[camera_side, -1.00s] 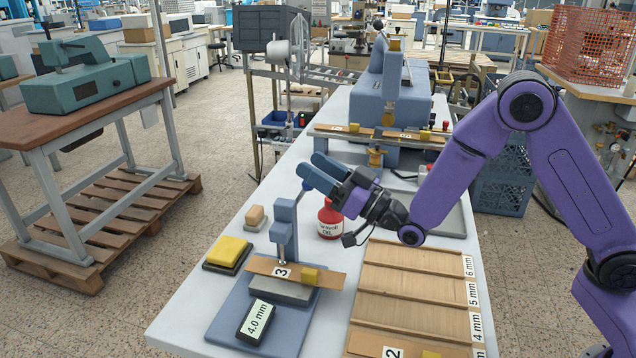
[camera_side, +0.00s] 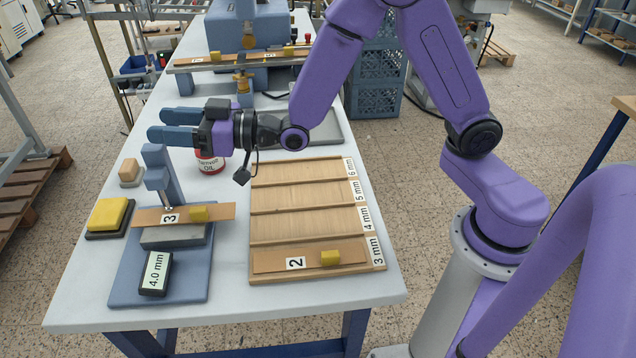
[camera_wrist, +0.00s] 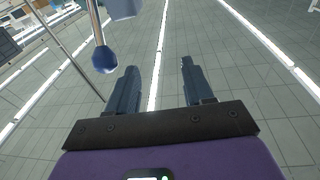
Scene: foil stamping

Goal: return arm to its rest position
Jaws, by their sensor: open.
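My gripper (camera_side: 172,127) is open and empty in the side view. It is level above the table, its two blue-grey fingers pointing left and apart. It is above and behind the blue-grey gauge stand (camera_side: 160,178) and in front of the foil press (camera_side: 250,30). In the wrist view the fingers (camera_wrist: 155,90) are spread with nothing between them. My purple arm reaches in from the right, over the table. Part of the red oil can (camera_side: 210,160) is hidden by my gripper.
A strip marked 3 (camera_side: 222,211) lies on the gauge stand beside a 4.0 mm readout (camera_side: 156,272). A wooden rack (camera_side: 300,195) holds a strip marked 2 (camera_side: 275,262) in its 3 mm slot. A yellow pad (camera_side: 108,213) and a stamp block (camera_side: 130,171) sit left.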

